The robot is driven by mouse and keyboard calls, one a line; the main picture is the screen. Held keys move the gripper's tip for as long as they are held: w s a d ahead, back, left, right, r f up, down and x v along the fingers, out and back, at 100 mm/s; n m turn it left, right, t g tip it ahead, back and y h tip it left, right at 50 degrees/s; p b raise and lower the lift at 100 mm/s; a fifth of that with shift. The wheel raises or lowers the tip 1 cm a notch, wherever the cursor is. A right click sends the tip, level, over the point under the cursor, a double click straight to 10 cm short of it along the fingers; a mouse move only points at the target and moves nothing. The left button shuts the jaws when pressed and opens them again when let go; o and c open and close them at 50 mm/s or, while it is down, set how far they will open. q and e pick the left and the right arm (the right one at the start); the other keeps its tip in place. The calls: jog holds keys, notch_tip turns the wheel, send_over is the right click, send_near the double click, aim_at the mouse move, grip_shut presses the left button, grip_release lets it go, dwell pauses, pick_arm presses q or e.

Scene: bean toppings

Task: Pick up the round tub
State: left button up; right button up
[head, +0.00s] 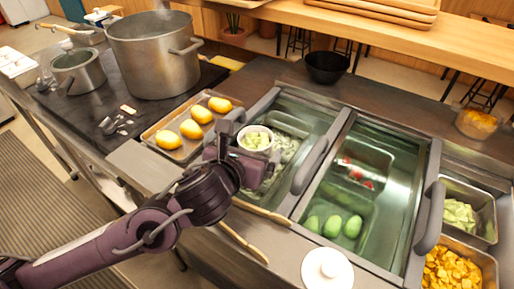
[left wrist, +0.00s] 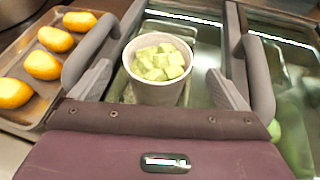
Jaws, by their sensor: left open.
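The round tub (head: 255,138) is a small white cup filled with pale green cubes. In the head view it stands just beyond my left gripper (head: 238,150), over the left glass-covered bin. In the left wrist view the tub (left wrist: 158,92) sits upright between the two spread fingers of my left gripper (left wrist: 160,88), with a visible gap on each side. The gripper is open and holds nothing. The surface under the tub is mostly hidden. My right gripper does not show.
A tray (head: 178,152) of yellow fruits lies to the left, also in the left wrist view. Grey handles (head: 310,166) of the bin lids rise close by. A large pot (head: 153,60) stands at the back left. A black bowl (head: 327,67) and a white lid (head: 327,269) are on the counter.

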aim_at(261, 137)
pick_arm(q)
jog(key=x, duration=0.2)
jog(key=p+x, duration=0.1)
jog(key=x, duration=0.2)
jog(key=shift+a+f, duration=0.15)
jog(key=shift+f, duration=0.15)
jog(key=c, duration=1.1)
jog(key=shift+c, duration=0.4)
jog(key=shift+r, duration=0.2)
